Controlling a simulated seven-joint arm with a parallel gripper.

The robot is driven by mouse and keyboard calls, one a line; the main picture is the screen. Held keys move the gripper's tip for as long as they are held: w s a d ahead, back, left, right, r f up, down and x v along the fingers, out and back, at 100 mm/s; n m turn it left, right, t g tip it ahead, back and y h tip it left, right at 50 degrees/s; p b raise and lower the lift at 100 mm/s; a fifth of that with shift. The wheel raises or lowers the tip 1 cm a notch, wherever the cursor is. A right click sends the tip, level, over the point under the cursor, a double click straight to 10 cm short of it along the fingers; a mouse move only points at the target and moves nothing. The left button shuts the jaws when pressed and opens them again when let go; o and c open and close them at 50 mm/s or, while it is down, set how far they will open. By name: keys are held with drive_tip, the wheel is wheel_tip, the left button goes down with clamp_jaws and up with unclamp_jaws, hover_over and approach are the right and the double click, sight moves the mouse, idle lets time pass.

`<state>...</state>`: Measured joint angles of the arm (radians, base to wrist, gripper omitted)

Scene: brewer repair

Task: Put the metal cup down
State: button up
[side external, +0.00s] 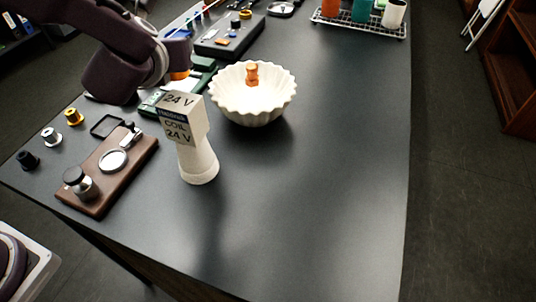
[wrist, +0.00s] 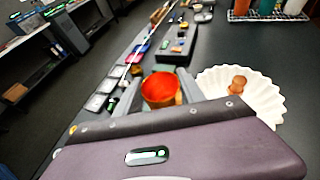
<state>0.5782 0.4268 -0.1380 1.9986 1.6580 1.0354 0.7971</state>
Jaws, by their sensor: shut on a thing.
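The metal cup (wrist: 161,90) is in my gripper, with an orange-red inside and a yellowish outer wall in the wrist view. My gripper (wrist: 160,95) is shut on it, one grey finger at each side. In the side view my gripper (side external: 179,62) is at the upper left, above the green device and left of the white bowl. Only a small orange part of the cup (side external: 180,75) shows there, below the fingers. It appears held above the table; its underside is hidden.
A white fluted bowl (side external: 252,108) holds a small orange-brown piece (side external: 252,75). A white 24 V coil block (side external: 190,135) stands in front of it. A brown board (side external: 118,165) with metal parts lies left. A rack (side external: 360,25) holds cups behind. The table's right side is clear.

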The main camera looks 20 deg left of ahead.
drive_tip(key=s+d+m+h, duration=0.2)
drive_tip(key=d+m+h, duration=0.3)
drive_tip(key=d, duration=0.7)
drive_tip(key=s+d+m+h, duration=0.2)
drive_tip(key=d+m+h, duration=0.3)
drive_tip(key=d, duration=0.7)
drive_tip(key=shift+n+h, duration=0.3)
drive_tip(key=shift+h, duration=0.1)
wheel_tip(320, 180, down, 14)
drive_tip(key=shift+s+a+f, duration=0.1)
drive_tip(key=shift+f, duration=0.2)
drive_tip(key=o, duration=1.4)
drive_tip(key=shift+f, duration=0.15)
